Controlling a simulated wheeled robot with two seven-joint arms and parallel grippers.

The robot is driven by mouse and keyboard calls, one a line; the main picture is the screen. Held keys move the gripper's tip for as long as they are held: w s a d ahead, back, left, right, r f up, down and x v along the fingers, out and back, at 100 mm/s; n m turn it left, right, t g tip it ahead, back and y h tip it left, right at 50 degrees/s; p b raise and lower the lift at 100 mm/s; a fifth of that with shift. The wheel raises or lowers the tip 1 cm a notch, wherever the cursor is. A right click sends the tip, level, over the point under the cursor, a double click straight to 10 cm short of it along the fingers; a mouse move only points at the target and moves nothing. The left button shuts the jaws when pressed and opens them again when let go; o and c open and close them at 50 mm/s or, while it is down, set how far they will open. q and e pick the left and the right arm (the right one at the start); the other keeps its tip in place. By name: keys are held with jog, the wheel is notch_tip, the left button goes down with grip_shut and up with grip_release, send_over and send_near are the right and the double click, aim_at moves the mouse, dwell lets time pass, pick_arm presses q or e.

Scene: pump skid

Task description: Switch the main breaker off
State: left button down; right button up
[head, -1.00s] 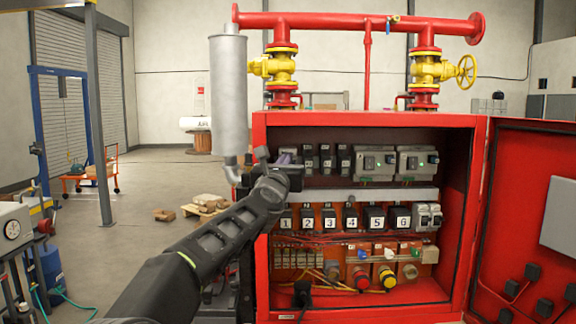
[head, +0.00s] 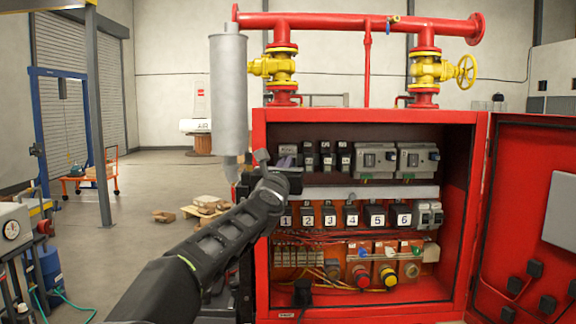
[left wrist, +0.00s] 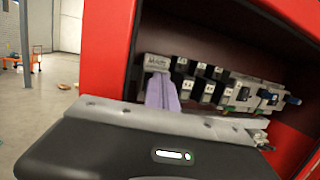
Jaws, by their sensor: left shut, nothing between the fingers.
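The main breaker (left wrist: 157,62), a dark unit with a pale label reading MAIN, is at the left end of the upper row in the red cabinet. In the head view its label (head: 288,149) shows just above my left gripper (head: 285,162). In the left wrist view the lavender fingers of my left gripper (left wrist: 161,92) are shut together with nothing between them. Their tips are at the lower front of the main breaker and hide its lever. I cannot tell whether they touch it or which way the lever stands. My right gripper is not in view.
The red cabinet (head: 360,117) is open, its door (head: 515,200) swung out to the right. Smaller breakers (head: 326,157) and two larger grey units (head: 375,158) stand right of the main breaker. A numbered row (head: 350,215) and coloured knobs (head: 361,275) are below.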

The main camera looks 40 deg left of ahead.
pick_arm(q)
jog(key=s+d+b, duration=0.1)
jog(key=s+d, duration=0.3)
jog(key=s, duration=0.1)
jog(key=shift+s+d+r+b, duration=0.15)
jog(key=shift+s+r+b, duration=0.2)
jog(key=shift+r, duration=0.1)
dwell(0.6)
